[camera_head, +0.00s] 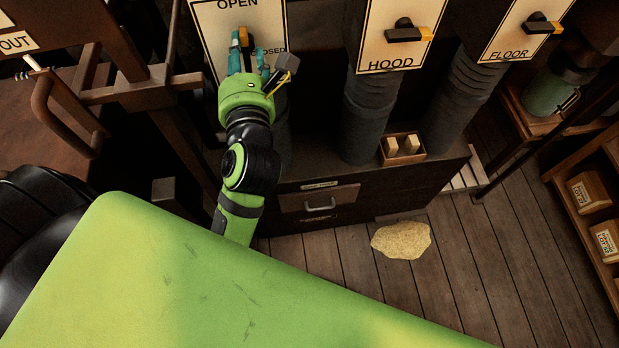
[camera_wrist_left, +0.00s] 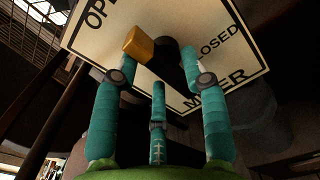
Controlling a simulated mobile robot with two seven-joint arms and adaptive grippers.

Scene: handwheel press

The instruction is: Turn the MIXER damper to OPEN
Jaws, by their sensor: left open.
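The MIXER damper plate (camera_head: 205,15) is at the upper left of the head view, and it fills the upper part of the left wrist view (camera_wrist_left: 107,40). Its black handle (camera_wrist_left: 172,62) has an orange end (camera_wrist_left: 139,45), which also shows in the head view (camera_head: 244,36). The orange end points up the plate, toward the OPEN lettering. My left gripper (camera_head: 248,62) is open in front of the plate, with teal fingers spread around the handle (camera_wrist_left: 160,85). I cannot tell whether a finger touches it. My right gripper is not in view.
The HOOD plate (camera_head: 377,50) and FLOOR plate (camera_head: 500,45) are to the right, their orange handle ends pointing right. Dark ducts (camera_head: 370,115) run below. A small box (camera_head: 402,158) sits on the cabinet (camera_head: 350,195). A tan sack-like lump (camera_head: 401,240) lies on the floor.

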